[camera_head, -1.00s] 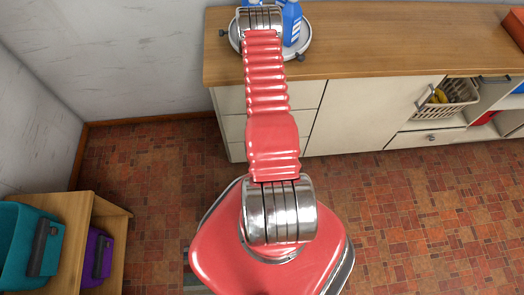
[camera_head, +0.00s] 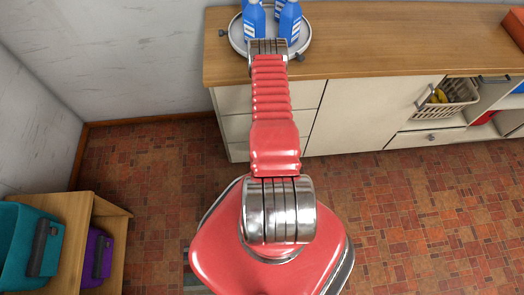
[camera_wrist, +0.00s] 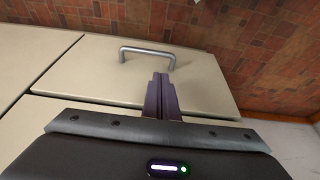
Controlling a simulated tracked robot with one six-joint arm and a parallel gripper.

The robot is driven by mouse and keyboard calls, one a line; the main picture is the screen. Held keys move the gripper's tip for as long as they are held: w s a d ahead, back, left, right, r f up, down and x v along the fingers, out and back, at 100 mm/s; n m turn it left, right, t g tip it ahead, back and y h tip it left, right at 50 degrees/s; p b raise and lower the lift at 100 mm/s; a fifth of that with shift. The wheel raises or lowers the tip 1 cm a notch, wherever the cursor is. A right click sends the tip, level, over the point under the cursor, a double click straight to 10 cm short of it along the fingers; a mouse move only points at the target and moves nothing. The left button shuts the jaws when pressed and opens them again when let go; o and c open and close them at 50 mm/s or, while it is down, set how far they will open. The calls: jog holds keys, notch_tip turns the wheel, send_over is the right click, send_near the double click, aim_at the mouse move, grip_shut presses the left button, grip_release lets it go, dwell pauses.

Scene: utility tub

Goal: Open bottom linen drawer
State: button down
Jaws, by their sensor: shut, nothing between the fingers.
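The bottom drawer (camera_wrist: 98,72) has a cream front next to the tiled floor in the wrist view, which looks turned over. Its grey bar handle (camera_wrist: 147,53) is near the floor-side edge. My gripper (camera_wrist: 162,78) shows as two dark fingers pressed together, in front of the drawer front and close to the handle. No finger is around the handle, and I cannot tell whether they touch the drawer. In the head view the bottom drawer (camera_head: 237,152) is at the cabinet's left end, partly behind my arm, and looks closed. My gripper is hidden there.
The wooden counter (camera_head: 370,40) above the drawers carries a round tray (camera_head: 236,38) with blue bottles (camera_head: 290,20). A cabinet door (camera_head: 360,112) and a basket (camera_head: 455,98) are to the right. A low wooden unit with bins (camera_head: 98,255) stands at left. Tiled floor is clear at right.

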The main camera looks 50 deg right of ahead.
jog(key=x, duration=1)
dwell(0.3)
jog(key=shift+a, duration=0.15)
dwell(0.3)
